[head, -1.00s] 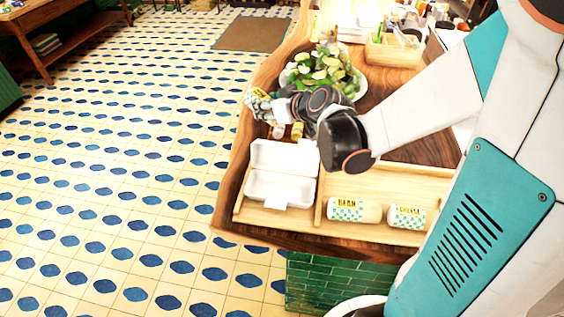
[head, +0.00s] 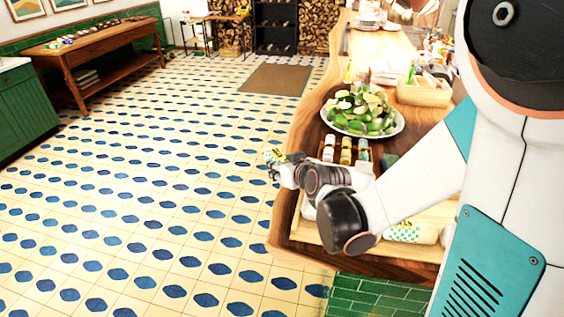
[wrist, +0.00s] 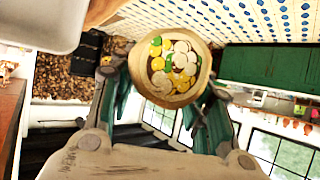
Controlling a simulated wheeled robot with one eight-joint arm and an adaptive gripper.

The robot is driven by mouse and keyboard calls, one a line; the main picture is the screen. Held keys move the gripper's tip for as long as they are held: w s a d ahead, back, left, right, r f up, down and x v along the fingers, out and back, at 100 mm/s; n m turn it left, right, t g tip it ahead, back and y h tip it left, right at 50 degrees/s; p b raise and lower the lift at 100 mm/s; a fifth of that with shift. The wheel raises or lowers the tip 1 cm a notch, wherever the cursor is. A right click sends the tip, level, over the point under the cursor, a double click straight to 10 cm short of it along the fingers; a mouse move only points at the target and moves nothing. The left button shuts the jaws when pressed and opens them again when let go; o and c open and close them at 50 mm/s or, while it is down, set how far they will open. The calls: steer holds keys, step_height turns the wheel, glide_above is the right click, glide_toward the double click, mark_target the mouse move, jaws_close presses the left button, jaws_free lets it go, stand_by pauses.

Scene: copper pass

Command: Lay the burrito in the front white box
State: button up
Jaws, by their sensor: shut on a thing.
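My gripper (head: 280,163) is shut on a burrito, whose yellowish end (head: 271,155) shows at the fingers in the head view. In the wrist view the burrito (wrist: 173,66) is seen end-on between the two fingers, round and tan with yellow, white and green filling. My gripper is at the counter's left edge, over the floor side. The front white box (head: 308,208) is almost wholly hidden behind my arm in the head view. A white corner, probably of that box (wrist: 45,20), shows at the wrist view's top left.
A wrapped burrito (head: 405,232) lies in the wooden tray (head: 305,236). Small bottles (head: 346,150) stand behind my wrist. A plate of limes (head: 362,110) and a wooden caddy (head: 424,92) are farther back. Open tiled floor lies left of the counter (head: 285,215).

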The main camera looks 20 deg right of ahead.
step_height(320, 180, down, 4)
steer(key=m+h+b, duration=0.2)
steer(key=b, duration=0.1)
steer(key=shift+r, duration=0.1)
steer(key=shift+d+f+m+h+b, duration=0.1)
steer(key=shift+f+m+h+b, duration=0.3)
steer(key=shift+m+h+b, duration=0.3)
steer(key=shift+w+h+b, duration=0.15)
steer(key=shift+h+b, duration=0.15)
steer(key=shift+b, duration=0.2)
steer(key=shift+f+m+b, duration=0.1)
steer(key=shift+m+b, duration=0.3)
steer(key=shift+h+b, duration=0.3)
steer(key=shift+h, duration=0.1)
